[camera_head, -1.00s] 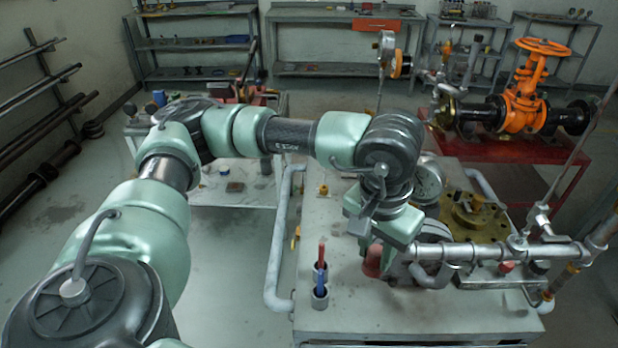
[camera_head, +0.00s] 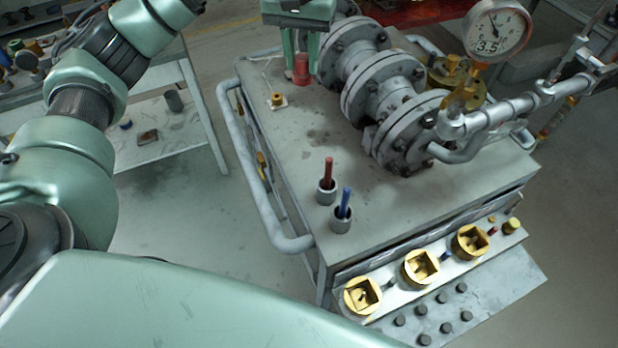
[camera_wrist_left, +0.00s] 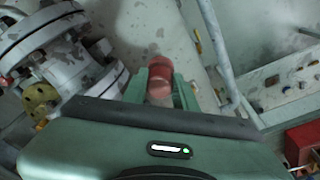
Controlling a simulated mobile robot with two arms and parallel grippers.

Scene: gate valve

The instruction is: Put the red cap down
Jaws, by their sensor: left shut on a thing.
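The red cap (camera_head: 302,70) is at the top of the head view, between the fingers of my left gripper (camera_head: 301,48), at the far left end of the grey flanged valve. In the left wrist view the red cap (camera_wrist_left: 160,72) sits between the two green fingers of my left gripper (camera_wrist_left: 160,92). The left gripper is shut on it and points down over the grey cart top (camera_head: 290,130). Whether the cap touches the surface is hard to tell. My right gripper is not in view.
The grey flanged valve (camera_head: 385,90) with a pressure gauge (camera_head: 497,33) stands right of the cap. Red and blue markers (camera_head: 343,203) stand in holders at the cart's front left. A small yellow-topped part (camera_head: 277,100) lies near the cap. The cart top's left middle is clear.

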